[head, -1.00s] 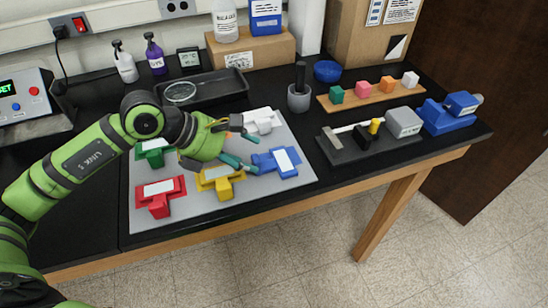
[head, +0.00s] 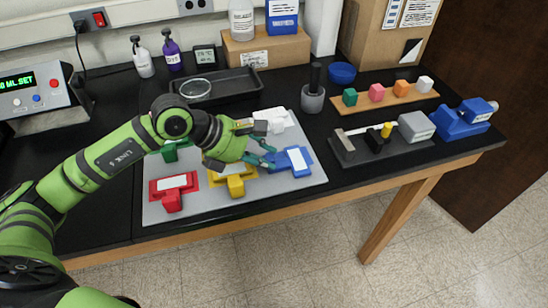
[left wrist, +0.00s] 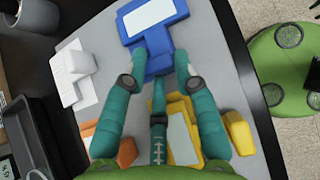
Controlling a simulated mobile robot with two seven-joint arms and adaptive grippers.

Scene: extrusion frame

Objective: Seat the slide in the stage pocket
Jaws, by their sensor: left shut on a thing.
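No piece is plainly marked as the slide or the stage pocket. A blue T-shaped piece (head: 283,163) with a white label lies at the right of the grey board (head: 265,195). My left gripper (head: 266,154) has its teal fingers closed on either side of the blue piece's stem. In the left wrist view the blue stem (left wrist: 160,62) is between the fingertips, label end pointing away. A yellow T-shaped piece (head: 236,186) lies below the gripper, with a red one (head: 172,200) to its left. A green one (head: 172,153) and a white one (head: 276,119) lie farther back. My right gripper is not in view.
A black fixture (head: 350,157) with a pale bar, a yellow knob and a grey block stands right of the board. The table's front edge is near the board.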

